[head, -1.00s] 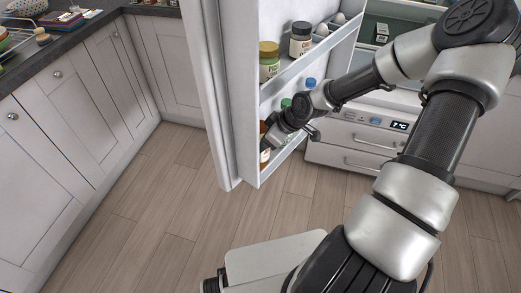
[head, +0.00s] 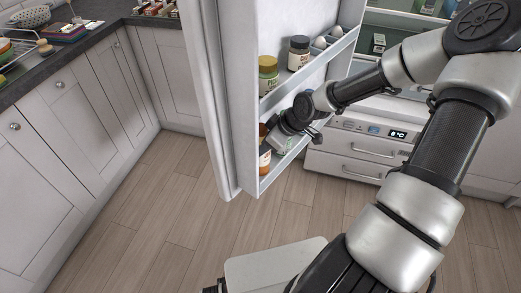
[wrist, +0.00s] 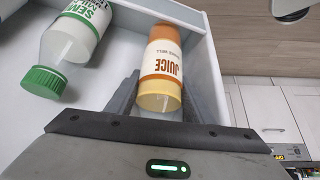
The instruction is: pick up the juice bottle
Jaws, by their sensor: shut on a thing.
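The juice bottle (wrist: 162,62) has an orange body, a white label reading JUICE and a yellow-orange end towards the wrist camera. It is in the fridge door's lower shelf, and in the head view it shows in part at the shelf's near end (head: 265,160). My gripper (wrist: 160,98) is shut on it, one dark finger on each side; the fingers also reach into the shelf in the head view (head: 270,134). Whether the bottle touches the shelf floor is unclear.
A milk bottle (wrist: 62,50) with a green cap is left of the juice in the wrist view. The shelf's white wall (wrist: 208,65) is close on the right. Jars (head: 268,73) and eggs (head: 330,38) fill the door shelf above. Fridge drawers (head: 345,150) are behind.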

